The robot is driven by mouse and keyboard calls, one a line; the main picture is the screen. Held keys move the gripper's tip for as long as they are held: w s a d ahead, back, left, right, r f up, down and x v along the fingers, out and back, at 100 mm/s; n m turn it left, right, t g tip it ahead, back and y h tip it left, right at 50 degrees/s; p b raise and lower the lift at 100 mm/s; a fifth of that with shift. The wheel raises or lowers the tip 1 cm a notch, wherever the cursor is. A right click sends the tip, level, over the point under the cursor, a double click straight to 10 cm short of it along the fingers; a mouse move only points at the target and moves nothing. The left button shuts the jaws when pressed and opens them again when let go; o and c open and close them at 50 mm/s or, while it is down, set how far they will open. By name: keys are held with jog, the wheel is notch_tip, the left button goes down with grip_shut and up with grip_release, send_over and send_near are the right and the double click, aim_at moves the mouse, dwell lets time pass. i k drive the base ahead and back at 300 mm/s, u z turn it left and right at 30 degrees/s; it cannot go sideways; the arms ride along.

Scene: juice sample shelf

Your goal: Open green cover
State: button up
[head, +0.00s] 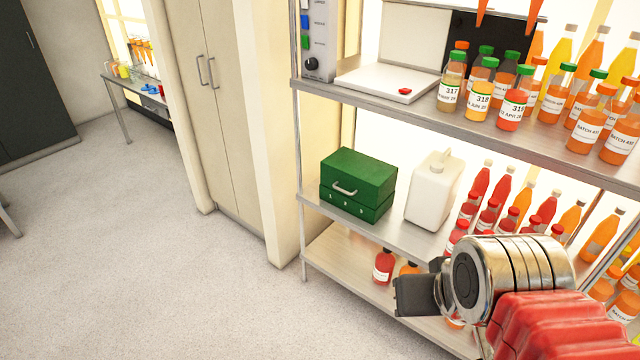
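A green box (357,187) sits on the middle shelf at its left end. Its upper part, a green cover (365,172) with a light metal handle on the front, rests on a lower green part with a thin seam between them. The cover looks shut. My gripper (410,296) is at the lower right, in front of the shelves, below and to the right of the box and apart from it. Its dark fingers point left and are seen from the side, so I cannot tell if they are open.
A white jug (433,187) stands just right of the box. Red and orange bottles (485,190) fill the right of that shelf. The upper shelf (400,108) holds capped bottles and a white device. A cabinet (220,90) stands left; the floor (150,250) there is clear.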

aim_at(361, 177)
jog(key=u, duration=0.6)
jog(key=i, duration=1.1)
jog(key=u, duration=0.45)
